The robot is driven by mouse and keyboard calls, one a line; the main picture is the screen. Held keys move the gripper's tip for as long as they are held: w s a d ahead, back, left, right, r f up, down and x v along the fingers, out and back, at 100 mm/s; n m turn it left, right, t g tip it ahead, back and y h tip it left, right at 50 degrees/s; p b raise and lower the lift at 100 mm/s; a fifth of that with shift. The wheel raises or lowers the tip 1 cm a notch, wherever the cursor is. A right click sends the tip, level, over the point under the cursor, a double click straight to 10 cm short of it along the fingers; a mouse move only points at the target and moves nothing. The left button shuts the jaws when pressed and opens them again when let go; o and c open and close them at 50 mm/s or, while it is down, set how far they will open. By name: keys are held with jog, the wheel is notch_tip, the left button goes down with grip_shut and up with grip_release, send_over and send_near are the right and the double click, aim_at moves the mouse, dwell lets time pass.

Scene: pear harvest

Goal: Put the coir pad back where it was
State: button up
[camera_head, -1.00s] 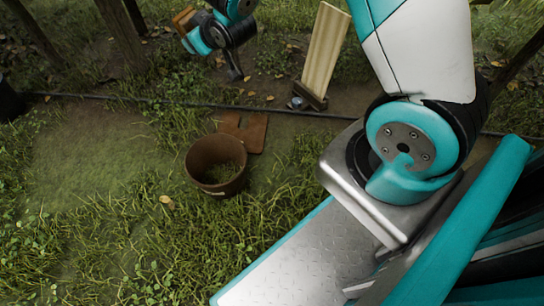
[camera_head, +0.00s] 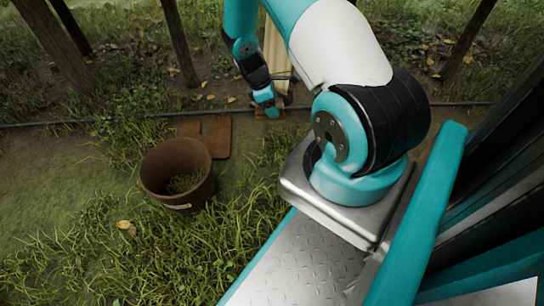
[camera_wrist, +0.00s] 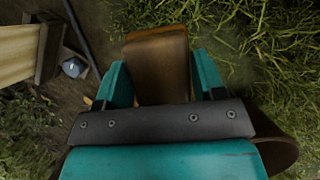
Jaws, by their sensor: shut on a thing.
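My gripper (camera_wrist: 160,76) is shut on a brown, block-like pad, which I take to be the coir pad (camera_wrist: 158,55). The pad sits between the two teal fingers and sticks out past their tips in the wrist view. In the head view, my gripper (camera_head: 267,102) hangs near the foot of a pale board, beyond the bucket. Only a small orange-brown part of the pad (camera_head: 270,113) shows there, and I cannot tell whether it touches the ground.
A rusty bucket (camera_head: 160,165) with grass in it stands at left. A flat rust-brown plate (camera_head: 217,138) lies behind it. The pale board (camera_head: 276,50) stands behind my gripper. A dark hose (camera_head: 90,122) crosses the ground. Tree trunks (camera_head: 178,40) stand at the back.

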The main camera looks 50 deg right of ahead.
jog(key=f+b, duration=0.4)
jog(key=f, duration=0.3)
jog(key=f+b, duration=0.4)
jog(key=f, duration=0.2)
jog(key=f+b, duration=0.5)
jog(key=f, duration=0.2)
jog(key=shift+s+d+f, duration=0.1)
jog(key=shift+s+f, duration=0.2)
jog(key=shift+f, duration=0.05)
jog(key=shift+c, duration=0.3)
jog(key=shift+r, duration=0.15)
jog(key=shift+c, duration=0.4)
jog(key=o, duration=1)
jog(key=shift+o, duration=0.2)
jog(key=p+v, duration=0.9)
jog(key=v, duration=0.3)
jog(key=shift+w, duration=0.15)
jog(key=w+a+r+m+t+y, duration=0.1)
jog(key=w+a+r+t+y, duration=0.2)
jog(key=a+r, duration=1.9)
jog(key=s+a+r+y, duration=0.2)
jog(key=s+a+r, duration=0.5)
jog(key=s, duration=0.3)
jog(key=s+a+r+y, duration=0.1)
jog(key=s+a+r, duration=0.6)
jog(key=s+r, duration=0.3)
jog(key=shift+s+y, duration=0.4)
jog(key=shift+s, duration=0.25)
